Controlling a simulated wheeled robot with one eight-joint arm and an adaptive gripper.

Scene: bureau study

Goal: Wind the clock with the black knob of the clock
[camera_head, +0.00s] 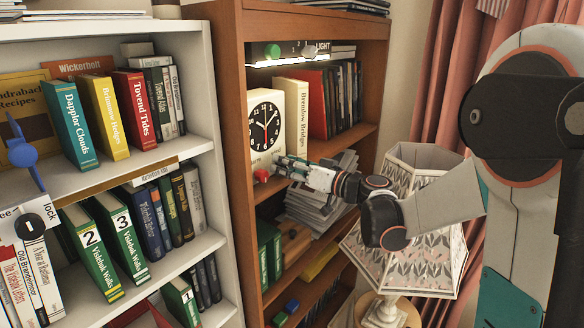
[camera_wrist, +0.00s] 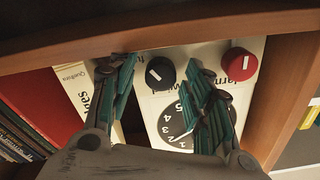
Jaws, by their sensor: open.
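The clock (camera_head: 266,122) stands on the middle shelf of the brown bookcase, with a white body and a black round dial. The wrist view shows it turned around, with part of its dial (camera_wrist: 172,122) behind my finger. The black knob (camera_wrist: 160,74), with a white mark, is on the clock's front. In the wrist view it appears between my open fingers; contact cannot be told. In the head view my gripper (camera_head: 281,164) covers it. The red knob (camera_head: 262,175) is beside it, outside my fingers in the wrist view (camera_wrist: 239,64).
Upright books (camera_head: 292,105) stand right of the clock. A brown shelf board (camera_wrist: 170,35) runs close to my fingertips. Stacked papers (camera_head: 318,200) lie on the shelf below. A patterned lamp (camera_head: 420,262) stands close to my arm. A light strip (camera_head: 300,58) is above the clock.

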